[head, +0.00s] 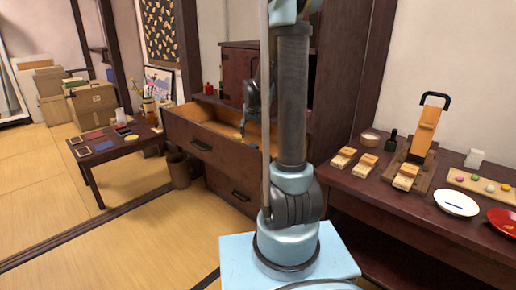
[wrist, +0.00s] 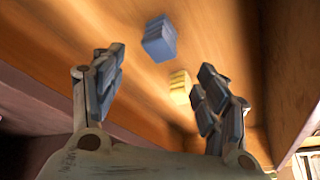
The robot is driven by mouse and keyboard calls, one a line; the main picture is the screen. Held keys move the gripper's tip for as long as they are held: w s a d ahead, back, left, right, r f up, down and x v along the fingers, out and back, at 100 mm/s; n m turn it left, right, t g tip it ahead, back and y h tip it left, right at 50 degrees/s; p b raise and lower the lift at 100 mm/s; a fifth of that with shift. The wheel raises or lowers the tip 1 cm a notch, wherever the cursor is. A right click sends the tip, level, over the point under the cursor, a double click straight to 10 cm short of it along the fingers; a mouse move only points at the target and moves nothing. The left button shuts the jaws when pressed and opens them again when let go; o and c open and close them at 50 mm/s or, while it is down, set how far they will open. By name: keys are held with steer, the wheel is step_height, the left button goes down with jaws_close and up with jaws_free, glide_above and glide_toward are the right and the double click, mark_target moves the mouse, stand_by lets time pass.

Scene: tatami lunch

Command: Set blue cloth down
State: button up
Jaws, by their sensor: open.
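In the wrist view, the blue cloth (wrist: 159,40) is a small folded block inside the wooden drawer, apparently on its floor. My gripper (wrist: 161,64) is open, with one finger on each side of the picture. The cloth shows between and just beyond the fingertips, with clear gaps to both fingers. In the head view, my gripper (head: 244,122) is down at the open drawer (head: 186,122), mostly hidden by my arm. The cloth cannot be made out clearly there.
A yellow folded piece (wrist: 180,87) lies near the blue cloth, close to the right finger. The drawer's side wall (wrist: 290,65) rises at the right. In the head view, a low table (head: 104,160) with small items stands left of the chest, and a laden counter (head: 385,190) stands right.

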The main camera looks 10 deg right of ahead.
steer(key=s+r, duration=0.4)
steer(key=s, duration=0.6)
steer(key=s+f+n+g, duration=0.1)
steer(key=s+f, duration=0.1)
steer(key=s, duration=1.2)
steer(key=s+f+g, duration=0.1)
steer(key=s+f, duration=0.2)
steer(key=s, duration=1.2)
steer(key=shift+d+n+y, duration=0.15)
steer(key=shift+n+y, duration=0.15)
steer(key=shift+n, duration=0.1)
steer(key=shift+w+f, duration=0.15)
steer(key=shift+w, duration=0.35)
